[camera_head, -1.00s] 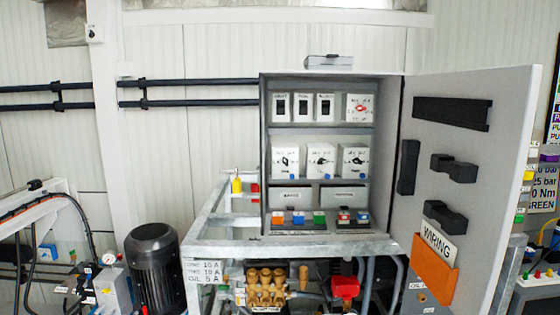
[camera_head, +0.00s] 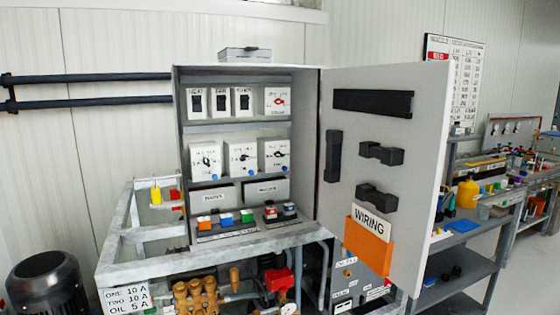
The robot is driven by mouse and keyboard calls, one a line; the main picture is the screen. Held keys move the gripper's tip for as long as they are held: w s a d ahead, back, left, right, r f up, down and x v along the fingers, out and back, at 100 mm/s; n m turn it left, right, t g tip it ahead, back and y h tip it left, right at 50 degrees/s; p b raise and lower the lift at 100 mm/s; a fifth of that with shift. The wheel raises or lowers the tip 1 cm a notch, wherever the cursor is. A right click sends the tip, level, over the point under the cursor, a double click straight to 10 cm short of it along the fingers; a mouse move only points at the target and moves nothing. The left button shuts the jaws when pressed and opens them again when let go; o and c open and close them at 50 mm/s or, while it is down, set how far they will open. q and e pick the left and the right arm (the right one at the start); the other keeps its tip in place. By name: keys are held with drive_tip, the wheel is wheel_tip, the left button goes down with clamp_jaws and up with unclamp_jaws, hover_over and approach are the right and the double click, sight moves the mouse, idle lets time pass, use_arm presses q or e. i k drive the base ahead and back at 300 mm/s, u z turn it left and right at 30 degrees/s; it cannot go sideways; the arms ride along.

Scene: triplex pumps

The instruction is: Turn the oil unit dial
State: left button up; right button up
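An open grey electrical cabinet (camera_head: 185,130) stands on a metal frame. Its middle shelf holds three white units in a row, each with a dial: a left dial (camera_head: 206,161), a middle dial (camera_head: 242,158) and a right dial (camera_head: 276,154). Their small labels are too blurred to read, so I cannot tell which is the oil unit. A white sign (camera_head: 126,300) at lower left reads ONE 10 A, TWO 10 A, OIL 5 A. Neither of my grippers is in view.
The cabinet door (camera_head: 425,150) stands open to the right, with black handles and an orange WIRING pocket (camera_head: 370,240). Coloured buttons (camera_head: 225,218) line the cabinet bottom. Brass pump parts (camera_head: 195,298) and a red valve (camera_head: 280,280) sit below. A black motor (camera_head: 48,285) stands left; shelves (camera_head: 470,240) stand right.

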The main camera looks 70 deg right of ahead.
sight(244, 156)
drive_tip(key=u, duration=1.6)
drive_tip(key=i, duration=0.1)
drive_tip(key=z, duration=2.7)
drive_tip(key=k, duration=0.75)
drive_tip(key=z, duration=0.2)
drive_tip(key=i, duration=0.55)
